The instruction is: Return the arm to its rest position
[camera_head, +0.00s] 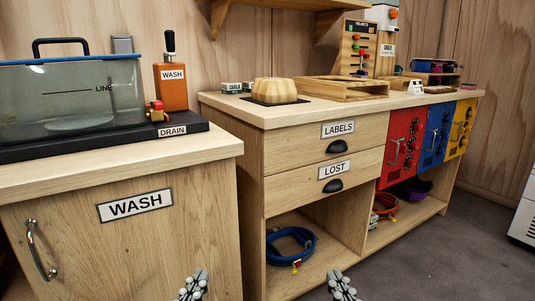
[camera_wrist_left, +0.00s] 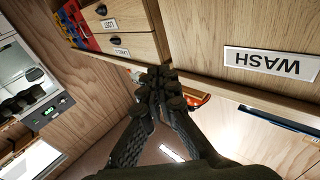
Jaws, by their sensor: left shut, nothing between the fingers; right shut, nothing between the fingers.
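My left gripper (camera_head: 193,287) shows at the bottom edge of the head view, in front of the WASH cabinet (camera_head: 190,225). In the left wrist view its fingers (camera_wrist_left: 160,88) are together at the tips, with nothing between them. My right gripper (camera_head: 341,287) shows at the bottom edge of the head view, to the right of the left one, in front of the lower shelf. Only its tip shows there, shut and empty. Most of both arms is out of the head view. Both grippers appear apart from the furniture.
A water tank (camera_head: 70,95) and an orange WASH bottle (camera_head: 170,85) stand on the left counter. Drawers marked LABELS (camera_head: 338,129) and LOST (camera_head: 334,169) are shut. A blue coiled strap (camera_head: 292,245) lies on the lower shelf. Grey floor (camera_head: 440,260) is clear at the right.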

